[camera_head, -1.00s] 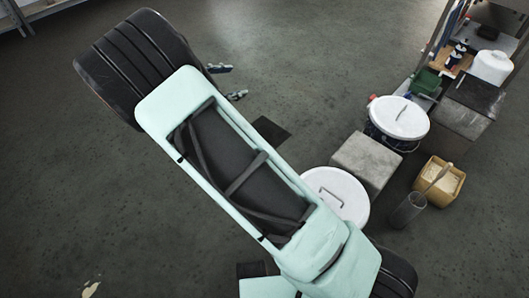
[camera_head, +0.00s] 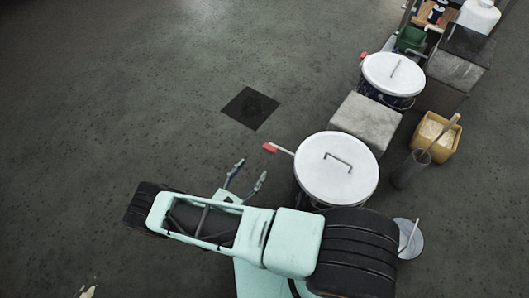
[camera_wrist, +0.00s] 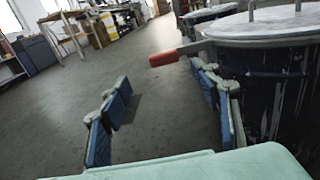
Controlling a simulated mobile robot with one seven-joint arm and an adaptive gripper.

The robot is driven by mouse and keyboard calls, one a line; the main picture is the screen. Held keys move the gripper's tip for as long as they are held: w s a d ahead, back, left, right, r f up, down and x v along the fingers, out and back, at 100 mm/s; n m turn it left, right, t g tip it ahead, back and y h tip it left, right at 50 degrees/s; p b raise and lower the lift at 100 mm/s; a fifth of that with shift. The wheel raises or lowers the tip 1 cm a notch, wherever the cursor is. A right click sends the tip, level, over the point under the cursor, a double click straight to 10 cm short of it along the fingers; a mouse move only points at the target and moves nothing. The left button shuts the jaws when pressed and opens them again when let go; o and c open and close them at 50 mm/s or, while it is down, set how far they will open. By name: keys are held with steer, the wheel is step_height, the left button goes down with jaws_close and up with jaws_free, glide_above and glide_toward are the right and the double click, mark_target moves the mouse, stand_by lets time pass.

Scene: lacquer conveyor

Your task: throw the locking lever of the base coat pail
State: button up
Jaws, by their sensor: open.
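The nearer pail (camera_head: 305,197) is dark with paint runs and has a white lid (camera_head: 335,180) with a bar handle. Its locking lever, with a red grip (camera_head: 270,148), sticks out to the left. In the wrist view the red grip (camera_wrist: 164,59) and pail (camera_wrist: 275,95) are ahead and to the right. A second white-lidded pail (camera_head: 385,98) with a red grip (camera_head: 363,54) stands farther back. I cannot tell which holds base coat. My gripper (camera_head: 249,176) is open and empty, left of the nearer pail and short of its red grip; the wrist view shows both fingers (camera_wrist: 163,88).
A grey block (camera_head: 366,120) stands between the pails. A yellow bin (camera_head: 437,137), a grey cylinder (camera_head: 410,168) and a dark box (camera_head: 462,52) are on the right. A dark floor square (camera_head: 250,108) lies beyond my gripper. The floor on the left is clear.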

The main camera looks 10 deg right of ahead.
mark_target(268, 150)
steer(key=x, duration=0.3)
steer(key=b+x, duration=0.1)
steer(key=x, duration=0.3)
steer(key=b+x, duration=0.1)
steer(key=x, duration=0.2)
steer(key=shift+d+f, duration=0.35)
steer(key=shift+d, duration=0.15)
jaws_close()
